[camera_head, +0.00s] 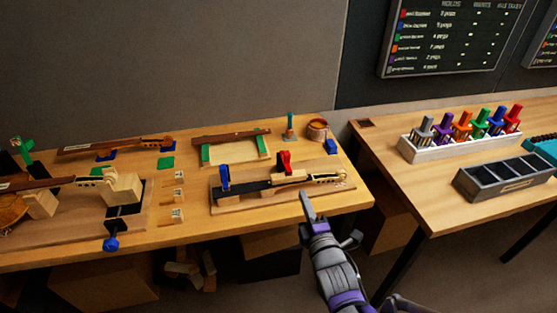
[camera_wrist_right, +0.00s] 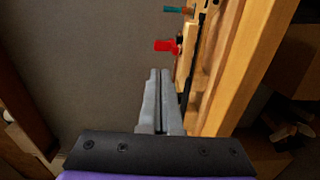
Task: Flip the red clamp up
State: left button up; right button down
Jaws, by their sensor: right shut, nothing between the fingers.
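The red clamp (camera_head: 285,160) stands with its handle upright over a violin neck (camera_head: 258,186) that lies on a wooden board (camera_head: 230,205). In the right wrist view the red clamp (camera_wrist_right: 166,46) shows just beyond my fingertips, its handle sticking out away from the bench. My right gripper (camera_head: 306,200) is shut and empty. My left gripper is not in view.
A blue clamp (camera_head: 224,179) stands at the left end of the same board. Another violin neck (camera_head: 230,137) rests on green supports behind. An orange-brown pot (camera_head: 317,129) stands at the back right. A second table with a rack of coloured clamps (camera_head: 460,143) is at the right.

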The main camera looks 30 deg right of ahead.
aim_at(287, 157)
jog(key=shift+r, duration=0.15)
jog(key=shift+s, duration=0.1)
jog(key=x, duration=1.4)
jog(key=shift+a+r, duration=0.15)
